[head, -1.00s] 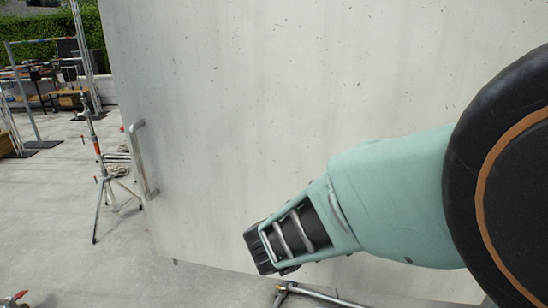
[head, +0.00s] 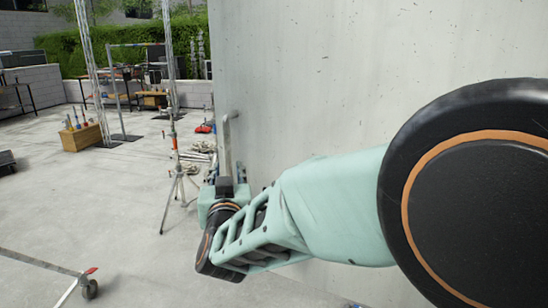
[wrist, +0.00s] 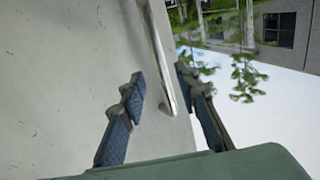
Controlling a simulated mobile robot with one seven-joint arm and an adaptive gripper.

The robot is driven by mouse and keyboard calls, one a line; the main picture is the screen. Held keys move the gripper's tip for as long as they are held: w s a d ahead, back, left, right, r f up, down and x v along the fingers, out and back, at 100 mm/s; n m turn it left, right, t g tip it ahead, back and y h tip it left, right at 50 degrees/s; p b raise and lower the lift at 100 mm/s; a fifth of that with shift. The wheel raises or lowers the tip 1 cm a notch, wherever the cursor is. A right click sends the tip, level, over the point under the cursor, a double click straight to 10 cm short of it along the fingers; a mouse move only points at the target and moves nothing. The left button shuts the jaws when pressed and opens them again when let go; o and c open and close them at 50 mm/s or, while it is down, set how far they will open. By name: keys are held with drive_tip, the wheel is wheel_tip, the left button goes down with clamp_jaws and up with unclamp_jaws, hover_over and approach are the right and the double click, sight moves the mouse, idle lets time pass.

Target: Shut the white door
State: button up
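The white door (head: 350,90) is a large, pale, speckled panel filling the right of the head view. Its upright metal handle (head: 226,145) is near the door's left edge. My gripper (head: 229,182) is at the lower end of the handle, which it partly hides. In the wrist view my gripper (wrist: 161,78) is open, with its two dark padded fingers apart. The silver handle (wrist: 157,45) runs between the fingertips, with a gap showing on both sides. The door's surface (wrist: 60,70) fills the left of that view.
A light stand (head: 178,170) stands left of the handle. A wooden crate (head: 82,137) and tables lie further back, before a hedge. A wheeled metal leg (head: 60,268) is at the lower left. The concrete floor between is mostly clear.

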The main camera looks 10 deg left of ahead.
sight(228, 160)
drive_tip(key=p+x, duration=0.1)
drive_tip(key=x, duration=0.7)
drive_tip(key=shift+w+f, duration=0.1)
clamp_jaws()
